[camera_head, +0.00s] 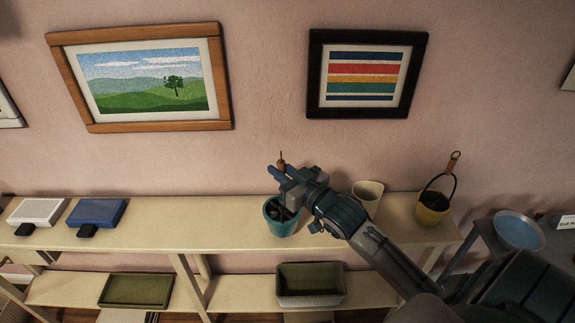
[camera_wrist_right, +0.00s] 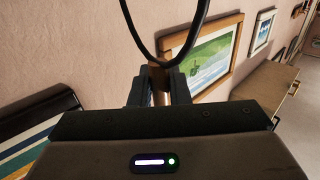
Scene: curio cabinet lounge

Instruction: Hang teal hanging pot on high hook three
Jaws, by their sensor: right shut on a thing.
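The teal hanging pot (camera_head: 281,222) is upright at the top shelf, with dark contents partly hidden by my right gripper. My right gripper (camera_head: 278,175) is above the pot, shut on its wooden handle grip (camera_head: 281,162). In the right wrist view the grip (camera_wrist_right: 158,82) is between the two fingers of my right gripper (camera_wrist_right: 158,88), with a black loop (camera_wrist_right: 165,40) curving from it. I cannot tell if the pot's base touches the shelf. My left gripper is not in view. No hook shows in either view.
The cream top shelf (camera_head: 170,222) holds a white cup (camera_head: 368,196), a yellow hanging pot (camera_head: 433,209), and a blue (camera_head: 97,212) and a white item (camera_head: 38,211).

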